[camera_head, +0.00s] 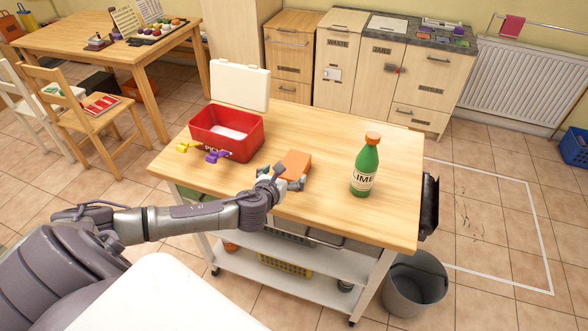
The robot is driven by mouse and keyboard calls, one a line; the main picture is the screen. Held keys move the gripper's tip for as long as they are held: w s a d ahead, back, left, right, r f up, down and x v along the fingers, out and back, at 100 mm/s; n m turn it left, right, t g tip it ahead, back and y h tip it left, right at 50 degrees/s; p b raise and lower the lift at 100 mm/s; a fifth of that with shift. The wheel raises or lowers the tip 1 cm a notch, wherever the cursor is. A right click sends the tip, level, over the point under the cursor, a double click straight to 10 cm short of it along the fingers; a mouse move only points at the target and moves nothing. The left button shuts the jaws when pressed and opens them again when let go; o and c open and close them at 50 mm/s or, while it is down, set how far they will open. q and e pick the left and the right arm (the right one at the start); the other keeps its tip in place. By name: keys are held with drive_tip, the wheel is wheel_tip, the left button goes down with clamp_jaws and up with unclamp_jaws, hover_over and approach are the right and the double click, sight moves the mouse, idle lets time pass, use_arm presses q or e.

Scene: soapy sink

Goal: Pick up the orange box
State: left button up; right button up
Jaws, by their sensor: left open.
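The orange box (297,162) lies on the wooden top of the trolley table, near the middle. My left gripper (289,179) is open at the near-left side of the orange box, with its fingers close to it. I cannot tell whether the fingers touch the box. Part of the box's near side is hidden behind the gripper. My right gripper is not in view.
A green bottle with an orange cap (366,168) stands upright to the right. A red box with its white lid raised (238,147) stands to the left, with yellow and purple items (217,156) beside it. The tabletop (320,125) behind the box is clear.

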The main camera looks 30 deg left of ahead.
sight(293, 167)
use_arm(q)
drive_tip(key=shift+d+p+x, duration=0.2)
drive_tip(key=shift+p+x, duration=0.25)
drive_tip(key=shift+x, duration=2.95)
drive_tip(key=shift+r, duration=0.1)
drive_tip(key=shift+c, duration=0.3)
drive_tip(key=c, duration=1.2)
